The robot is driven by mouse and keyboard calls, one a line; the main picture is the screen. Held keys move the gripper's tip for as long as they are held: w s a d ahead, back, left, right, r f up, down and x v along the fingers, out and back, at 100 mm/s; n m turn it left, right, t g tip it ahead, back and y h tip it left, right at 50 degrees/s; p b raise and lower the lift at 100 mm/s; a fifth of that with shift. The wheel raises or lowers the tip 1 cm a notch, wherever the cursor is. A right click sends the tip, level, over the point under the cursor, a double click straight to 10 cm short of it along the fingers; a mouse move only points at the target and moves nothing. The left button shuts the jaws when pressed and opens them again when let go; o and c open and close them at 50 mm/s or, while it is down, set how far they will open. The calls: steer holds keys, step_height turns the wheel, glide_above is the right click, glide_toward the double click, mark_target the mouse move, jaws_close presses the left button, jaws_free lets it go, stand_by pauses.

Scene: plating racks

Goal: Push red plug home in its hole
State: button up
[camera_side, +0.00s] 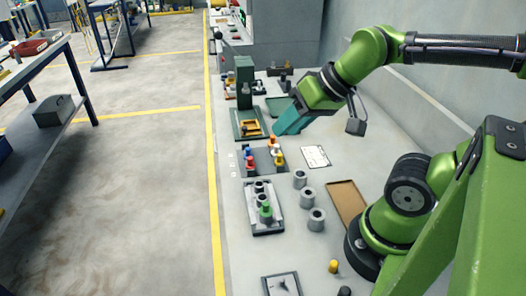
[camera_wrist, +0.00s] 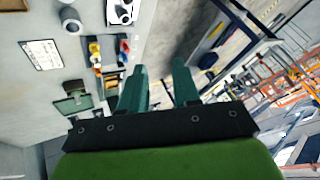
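A small red plug (camera_side: 251,161) stands on the dark plate (camera_side: 264,170) in the side view, beside a blue plug (camera_side: 248,153). Yellow and orange plugs (camera_side: 278,154) stand on the same plate's right side. My gripper (camera_side: 284,128) is tilted above the bench, behind the plugs and apart from them. In the wrist view my gripper (camera_wrist: 159,66) has two teal fingers spread with nothing between them.
A grey rack (camera_side: 274,225) with a green plug stands nearer the camera. Several grey cylinders (camera_side: 308,197) and a brown tray (camera_side: 344,201) lie to its right. A green press-like stand (camera_side: 244,84) rises behind the plugs. A white sheet (camera_side: 315,157) lies right of them.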

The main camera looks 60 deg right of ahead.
steer(key=w+d+f+n+g+h, duration=0.1)
steer(key=w+d+f+g, duration=0.15)
steer(key=w, duration=0.45)
steer(key=n+g+h, duration=0.1)
steer(key=n+g, duration=0.4)
steer(key=n, duration=0.4)
glide_above(250, 158)
steer(key=shift+t, duration=0.25)
step_height(250, 158, down, 13)
steer(key=shift+w+a+f, duration=0.15)
steer(key=shift+f, duration=2.7)
steer(key=shift+c, duration=0.4)
jaws_close()
